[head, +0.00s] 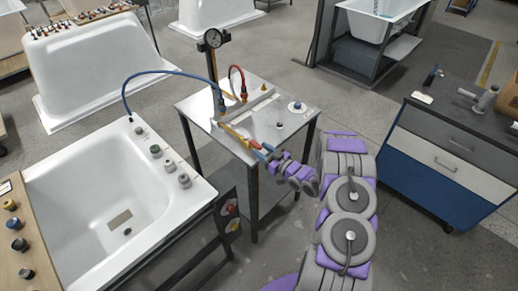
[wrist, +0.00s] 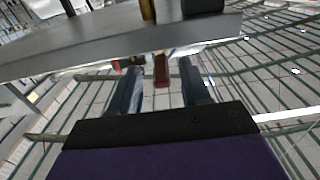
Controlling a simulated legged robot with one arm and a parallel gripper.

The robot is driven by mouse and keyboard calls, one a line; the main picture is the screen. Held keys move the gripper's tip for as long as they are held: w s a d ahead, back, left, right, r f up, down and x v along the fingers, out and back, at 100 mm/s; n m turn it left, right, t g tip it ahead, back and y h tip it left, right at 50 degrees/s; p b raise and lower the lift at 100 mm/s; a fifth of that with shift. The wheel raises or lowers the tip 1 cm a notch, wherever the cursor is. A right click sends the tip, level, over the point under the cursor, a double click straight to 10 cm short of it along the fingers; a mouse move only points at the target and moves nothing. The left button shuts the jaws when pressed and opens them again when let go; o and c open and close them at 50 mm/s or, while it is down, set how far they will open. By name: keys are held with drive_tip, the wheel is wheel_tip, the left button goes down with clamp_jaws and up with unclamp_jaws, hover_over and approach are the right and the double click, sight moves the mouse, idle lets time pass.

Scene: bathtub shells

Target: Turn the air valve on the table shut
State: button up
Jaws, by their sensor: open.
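The metal table (head: 262,120) stands mid-view in the head view, with a gauge and hose fittings on its top. The air valve seems to be among the brass and yellow fittings (head: 236,134) at its front left corner; its handle is too small to make out. My gripper (head: 262,151) is at the table's front edge, close to these fittings. In the wrist view my gripper (wrist: 160,78) is open, with a short red piece (wrist: 161,70) between its blue fingertips. I cannot tell whether they touch it. The table edge (wrist: 90,55) crosses just beyond the fingers.
A round gauge (head: 213,39) stands on a post at the table's back left. A blue hose (head: 150,74) arches from the tub (head: 95,215) to the table. A drawer cabinet (head: 445,140) stands at the right.

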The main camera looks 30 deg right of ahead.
sight(253, 143)
drive_tip(key=shift+w+a, duration=0.65)
drive_tip(key=shift+w, duration=0.6)
drive_tip(key=shift+d, duration=0.5)
drive_tip(key=shift+a, duration=0.4)
drive_tip(key=c, duration=0.6)
drive_tip(key=shift+d, duration=0.15)
clamp_jaws()
